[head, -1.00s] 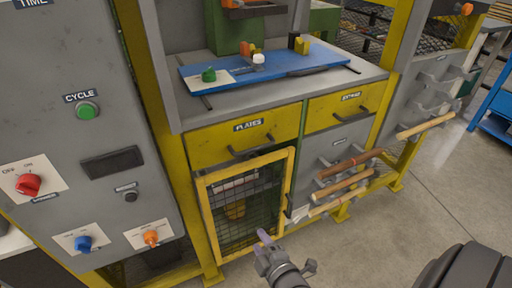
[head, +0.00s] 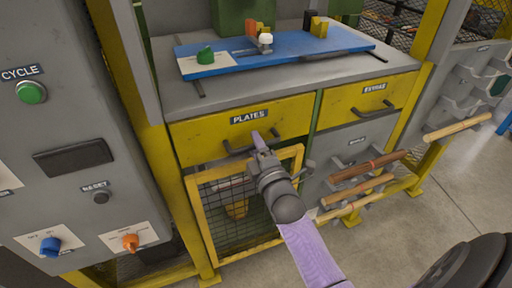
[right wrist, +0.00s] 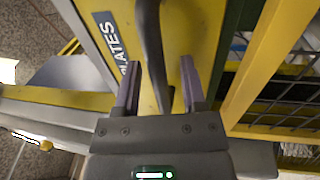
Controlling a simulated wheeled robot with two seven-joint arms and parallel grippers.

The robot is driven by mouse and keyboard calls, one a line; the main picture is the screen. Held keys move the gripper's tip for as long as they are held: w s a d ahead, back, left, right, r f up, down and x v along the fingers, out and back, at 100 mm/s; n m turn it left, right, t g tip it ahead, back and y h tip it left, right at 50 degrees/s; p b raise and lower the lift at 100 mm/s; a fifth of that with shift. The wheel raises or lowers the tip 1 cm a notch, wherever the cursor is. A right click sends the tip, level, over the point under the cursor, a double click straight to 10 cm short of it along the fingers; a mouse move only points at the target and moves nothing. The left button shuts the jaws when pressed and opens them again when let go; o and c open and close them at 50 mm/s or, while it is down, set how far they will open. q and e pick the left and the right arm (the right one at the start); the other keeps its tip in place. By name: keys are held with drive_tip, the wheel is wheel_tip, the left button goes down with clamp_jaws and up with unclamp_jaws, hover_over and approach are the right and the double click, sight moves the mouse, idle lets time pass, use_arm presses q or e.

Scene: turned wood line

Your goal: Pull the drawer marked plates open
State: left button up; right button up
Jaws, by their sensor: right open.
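The yellow drawer marked PLATES (head: 205,143) is closed, below the grey worktop, with its white-lettered label above a dark bar handle (head: 232,150). In the right wrist view the drawer front (right wrist: 119,17) and the dark handle (right wrist: 152,45) show close up. My right gripper (head: 259,140) is at the drawer front, over the handle's middle. In the right wrist view my right gripper (right wrist: 160,85) is open, and the handle runs between its two purple-grey fingers in the picture. I cannot tell whether they touch it. My left gripper is not in view.
A second yellow drawer, EXTRAS (head: 345,112), is closed to the right. A yellow-framed mesh door (head: 205,220) is below the PLATES drawer. Wooden bars (head: 365,170) jut out at the lower right. A blue board (head: 290,58) lies on the worktop.

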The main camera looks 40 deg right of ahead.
clamp_jaws()
idle(0.9)
idle(0.4)
